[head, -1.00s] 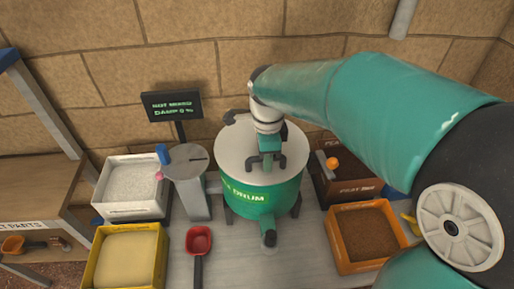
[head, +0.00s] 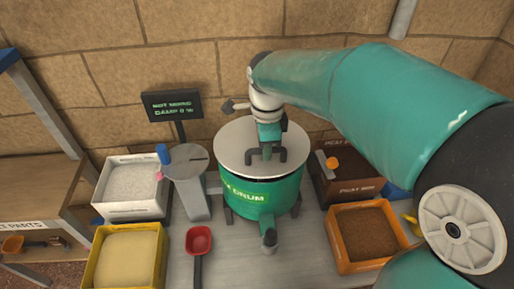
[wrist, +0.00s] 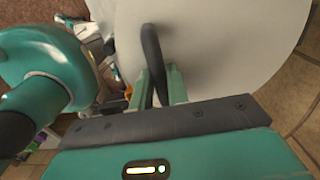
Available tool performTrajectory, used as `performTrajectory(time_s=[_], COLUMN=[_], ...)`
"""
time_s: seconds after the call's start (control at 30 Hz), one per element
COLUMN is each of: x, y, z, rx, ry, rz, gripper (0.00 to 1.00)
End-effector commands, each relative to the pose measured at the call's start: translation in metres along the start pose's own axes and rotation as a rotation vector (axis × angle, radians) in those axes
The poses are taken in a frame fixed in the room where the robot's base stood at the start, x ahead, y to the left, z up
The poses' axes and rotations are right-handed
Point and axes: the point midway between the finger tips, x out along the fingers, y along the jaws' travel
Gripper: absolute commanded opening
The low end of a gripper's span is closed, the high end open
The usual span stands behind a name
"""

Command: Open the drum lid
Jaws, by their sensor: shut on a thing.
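The green drum (head: 262,200) stands in the middle of the table with a DRUM label on its front. Its pale round lid (head: 233,150) lies across the top and looks about level; I cannot tell whether there is a gap under it. A dark bar handle (head: 266,157) rises from the lid. My gripper (head: 269,137) reaches down from above and is shut on this handle. In the wrist view the dark handle (wrist: 151,60) stands between the two green fingers of my gripper (wrist: 158,88), with the pale lid (wrist: 215,50) behind it.
A white tray (head: 105,208) and grey pedestal (head: 189,185) stand left of the drum. A yellow tray (head: 95,270) and red scoop (head: 198,240) lie in front. A peat box (head: 345,188) and orange tray (head: 343,260) are right. A sign (head: 172,106) stands behind.

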Motion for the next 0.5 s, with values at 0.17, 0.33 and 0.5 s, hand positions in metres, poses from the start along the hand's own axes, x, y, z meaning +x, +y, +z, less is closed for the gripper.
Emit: performTrajectory(time_s=[0.17, 0.33, 0.5], x=[-0.015, -0.029, -0.04], y=[-0.009, -0.014, -0.018], z=[0.0, 0.0, 0.0], rx=[0.001, 0.001, 0.002], ry=[-0.002, -0.002, -0.002], rz=[-0.013, -0.015, -0.015], gripper=[0.0, 0.0, 0.0])
